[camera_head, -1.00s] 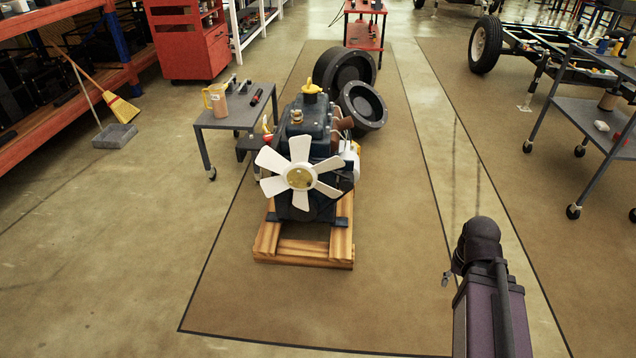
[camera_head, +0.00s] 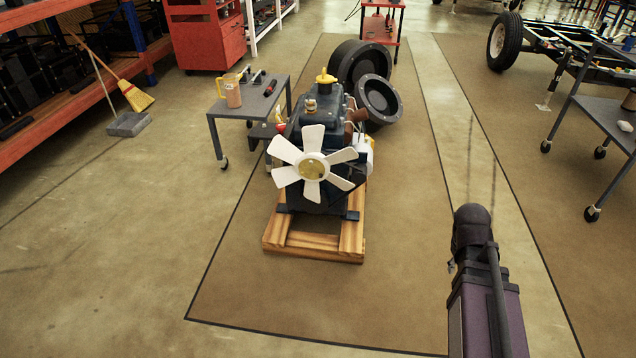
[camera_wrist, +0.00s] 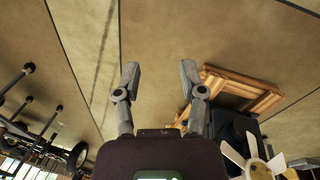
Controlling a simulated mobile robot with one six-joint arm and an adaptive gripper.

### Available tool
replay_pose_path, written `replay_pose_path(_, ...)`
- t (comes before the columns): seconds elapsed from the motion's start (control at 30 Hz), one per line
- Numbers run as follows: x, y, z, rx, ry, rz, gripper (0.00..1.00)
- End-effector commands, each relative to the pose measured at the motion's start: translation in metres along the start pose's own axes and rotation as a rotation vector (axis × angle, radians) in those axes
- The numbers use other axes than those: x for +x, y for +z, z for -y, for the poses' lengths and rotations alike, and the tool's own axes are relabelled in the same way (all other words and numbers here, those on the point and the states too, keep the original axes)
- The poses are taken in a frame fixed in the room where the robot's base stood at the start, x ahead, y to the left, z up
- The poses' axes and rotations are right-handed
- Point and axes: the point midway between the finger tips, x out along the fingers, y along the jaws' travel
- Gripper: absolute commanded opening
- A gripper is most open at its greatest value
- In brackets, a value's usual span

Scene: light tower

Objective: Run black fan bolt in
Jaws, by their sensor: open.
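The engine (camera_head: 317,115) stands on a wooden pallet (camera_head: 312,255) in the middle of the floor. A white fan (camera_head: 340,156) with a yellowish hub (camera_head: 312,166) is on its front. A black bolt cannot be made out at this size. My gripper (camera_wrist: 157,78) is open and empty in the wrist view, over bare floor. There the pallet (camera_wrist: 240,92) and the white fan (camera_wrist: 253,147) lie to the right of the fingers, apart from them. In the head view my arm is at the lower right, away from the engine.
A small grey table (camera_head: 250,101) with a jug (camera_head: 230,92) stands left of the engine. Black round housings (camera_head: 378,102) lie behind it. A grey cart (camera_head: 605,120) is at the right. The mat in front of the pallet is clear.

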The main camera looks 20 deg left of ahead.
Motion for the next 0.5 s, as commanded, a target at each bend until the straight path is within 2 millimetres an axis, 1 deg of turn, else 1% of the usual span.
replay_pose_path(0.03, 0.010, -0.017, 0.005, -0.100, 0.038, -0.009, 0.53)
replay_pose_path(0.2, 0.019, -0.064, 0.022, -0.469, 0.184, -0.023, 0.53)
replay_pose_path(0.37, 0.024, -0.109, 0.045, -0.819, 0.330, -0.011, 0.53)
replay_pose_path(0.5, 0.024, -0.149, 0.070, -1.122, 0.464, 0.022, 0.53)
